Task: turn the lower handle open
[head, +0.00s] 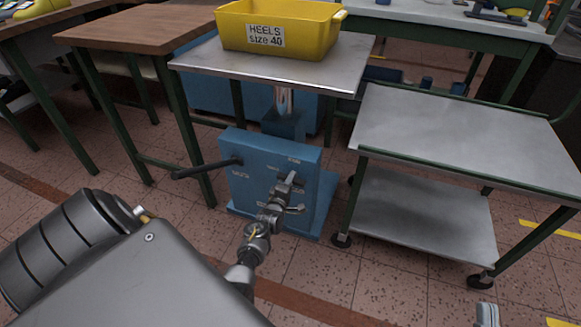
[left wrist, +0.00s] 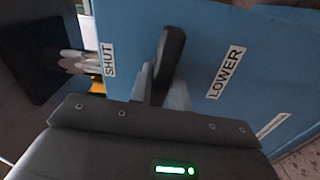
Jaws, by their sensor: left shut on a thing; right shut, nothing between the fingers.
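The lower handle (left wrist: 169,52) is a dark lever on the front of a blue lift unit (head: 309,163). In the left wrist view it stands between the fingers of my left gripper (left wrist: 162,90), which is shut on it. A LOWER label (left wrist: 226,72) is right of the handle and a SHUT label (left wrist: 109,60) is left of it. In the head view my left gripper (head: 287,187) is at the front face of the unit and partly hides the handle. A grey tip of my right gripper (head: 487,314) shows at the bottom edge, away from the unit.
A black lever (head: 205,168) sticks out left from the unit. A metal top (head: 215,59) above carries a yellow bin (head: 280,30) marked HEELS size 40. A grey two-tier cart (head: 460,140) stands close on the right, a wooden bench (head: 140,28) on the left.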

